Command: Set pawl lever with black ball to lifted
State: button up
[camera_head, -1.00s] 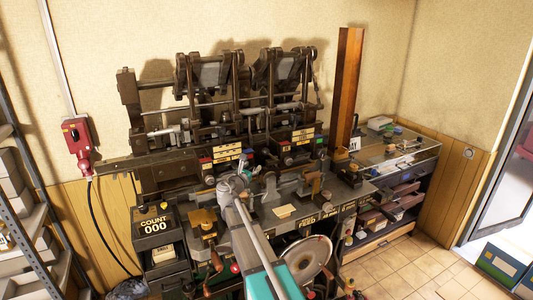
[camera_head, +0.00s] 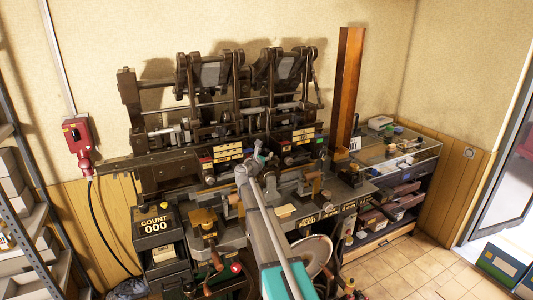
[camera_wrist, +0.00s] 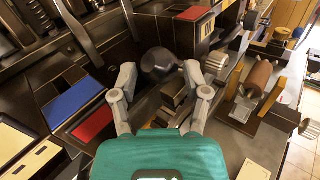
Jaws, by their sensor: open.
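In the wrist view a dark round knob, seemingly the black ball (camera_wrist: 157,60) of the pawl lever, shows ahead of my gripper (camera_wrist: 160,76). The two grey fingers are spread, with the ball between their tips in the picture. I cannot tell whether the ball is at fingertip depth or beyond, and I see no finger clearly touching it. The lever's shaft is not clear. In the head view my gripper (camera_head: 246,172) is at the middle of the press, and my arm hides most of what lies around it; I cannot make out the ball there.
In the wrist view a blue block (camera_wrist: 73,101) and a red block (camera_wrist: 93,122) lie left of the fingers. A brown roller (camera_wrist: 258,77) stands to the right. In the head view a counter box reading 000 (camera_head: 155,226) and a handwheel (camera_head: 318,255) are nearby.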

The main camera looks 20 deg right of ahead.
jog(key=shift+x, duration=0.8)
jog(key=shift+c, duration=0.2)
grip_shut()
jog(key=shift+d, duration=0.15)
jog(key=shift+a+r, duration=0.1)
jog(key=shift+a, duration=0.15)
